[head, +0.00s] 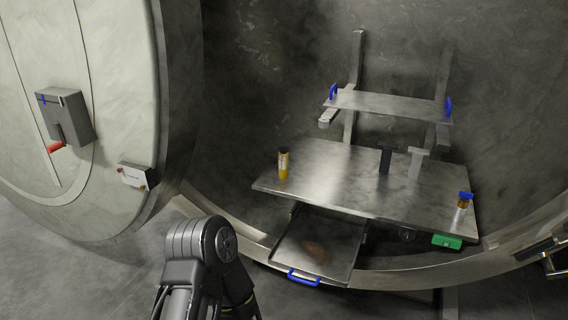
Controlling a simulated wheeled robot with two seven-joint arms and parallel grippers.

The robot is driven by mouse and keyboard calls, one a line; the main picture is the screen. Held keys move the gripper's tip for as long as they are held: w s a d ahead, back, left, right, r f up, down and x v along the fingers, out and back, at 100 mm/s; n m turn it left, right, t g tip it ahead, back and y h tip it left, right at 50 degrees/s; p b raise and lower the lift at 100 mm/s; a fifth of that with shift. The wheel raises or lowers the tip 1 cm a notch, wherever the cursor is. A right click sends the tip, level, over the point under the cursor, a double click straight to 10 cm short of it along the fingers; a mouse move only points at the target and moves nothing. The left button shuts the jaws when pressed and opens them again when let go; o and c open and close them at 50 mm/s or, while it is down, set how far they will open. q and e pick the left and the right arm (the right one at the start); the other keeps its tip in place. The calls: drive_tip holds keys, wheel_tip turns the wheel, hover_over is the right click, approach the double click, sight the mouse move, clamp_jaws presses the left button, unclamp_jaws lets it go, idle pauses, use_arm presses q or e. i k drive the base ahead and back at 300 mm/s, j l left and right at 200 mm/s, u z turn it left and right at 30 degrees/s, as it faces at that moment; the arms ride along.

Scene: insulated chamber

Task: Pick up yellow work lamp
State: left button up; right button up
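The yellow work lamp (283,164) is a short upright yellow cylinder with a dark top and a pale label. It stands near the left end of the metal table (330,170) inside the round chamber. Nothing touches it but the table. A dark jointed link of my arm shows at the bottom, left of the open drawer and well below the lamp. Neither of my grippers can be made out in the head view.
An open drawer (290,248) with a blue handle (303,277) juts out below the table. Two T-shaped posts (385,160), a blue-topped jar (464,201) and a green box (447,241) are to the right. A raised shelf (390,104) stands behind. The thick door (100,100) hangs open at left.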

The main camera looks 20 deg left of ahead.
sight(283, 158)
drive_tip(key=i+j+z, duration=0.1)
drive_tip(key=j, duration=0.25)
drive_tip(key=i+j+z, duration=0.1)
drive_tip(key=i+j, duration=0.15)
drive_tip(key=j, duration=0.15)
drive_tip(key=i+j+z, duration=0.15)
drive_tip(key=j, duration=0.2)
drive_tip(key=i+j+z, duration=0.1)
drive_tip(key=j, duration=0.3)
